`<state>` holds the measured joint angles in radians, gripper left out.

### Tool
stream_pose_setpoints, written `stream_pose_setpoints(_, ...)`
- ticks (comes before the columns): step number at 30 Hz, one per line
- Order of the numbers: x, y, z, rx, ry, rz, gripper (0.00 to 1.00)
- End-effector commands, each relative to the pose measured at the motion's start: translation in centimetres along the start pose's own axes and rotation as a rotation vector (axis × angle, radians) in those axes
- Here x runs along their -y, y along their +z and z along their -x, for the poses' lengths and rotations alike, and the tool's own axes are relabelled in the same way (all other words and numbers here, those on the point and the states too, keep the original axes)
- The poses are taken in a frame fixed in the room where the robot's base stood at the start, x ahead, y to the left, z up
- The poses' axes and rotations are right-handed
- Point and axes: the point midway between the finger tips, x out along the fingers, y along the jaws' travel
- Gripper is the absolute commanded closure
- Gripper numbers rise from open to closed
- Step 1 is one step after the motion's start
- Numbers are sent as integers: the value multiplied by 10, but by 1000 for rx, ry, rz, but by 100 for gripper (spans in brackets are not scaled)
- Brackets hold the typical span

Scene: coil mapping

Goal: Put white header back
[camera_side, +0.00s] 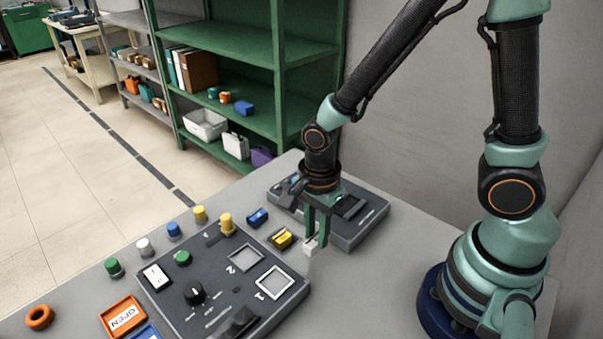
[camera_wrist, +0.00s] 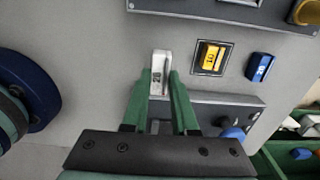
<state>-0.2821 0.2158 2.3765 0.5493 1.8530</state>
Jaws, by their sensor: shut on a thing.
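My gripper (camera_side: 317,237) points down over the grey table, between the front panel and the rear grey unit. It is shut on the white header (camera_side: 309,248). In the wrist view the white header (camera_wrist: 160,66) sits between the green fingertips (camera_wrist: 161,88), with a dark "20" label on its face. A yellow header (camera_side: 283,238) lies left of my gripper in the side view; it shows in a dark frame in the wrist view (camera_wrist: 211,58). A blue header (camera_side: 258,217) lies beyond it, also in the wrist view (camera_wrist: 261,67). I cannot tell whether the white header touches the table.
The rear grey unit (camera_side: 370,212) stands partly behind my gripper. Coloured pegs, such as a blue one (camera_side: 174,231), line the panel's far side. An orange OPEN tile (camera_side: 123,317) lies front left.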

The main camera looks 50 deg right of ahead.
Motion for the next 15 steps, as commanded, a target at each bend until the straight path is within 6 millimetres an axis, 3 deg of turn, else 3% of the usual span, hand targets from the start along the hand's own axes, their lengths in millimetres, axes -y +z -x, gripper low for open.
stream_pose_setpoints(9,-1,0,-30,-1,4,0,100)
stream_pose_setpoints(15,0,0,-37,0,-1,0,100)
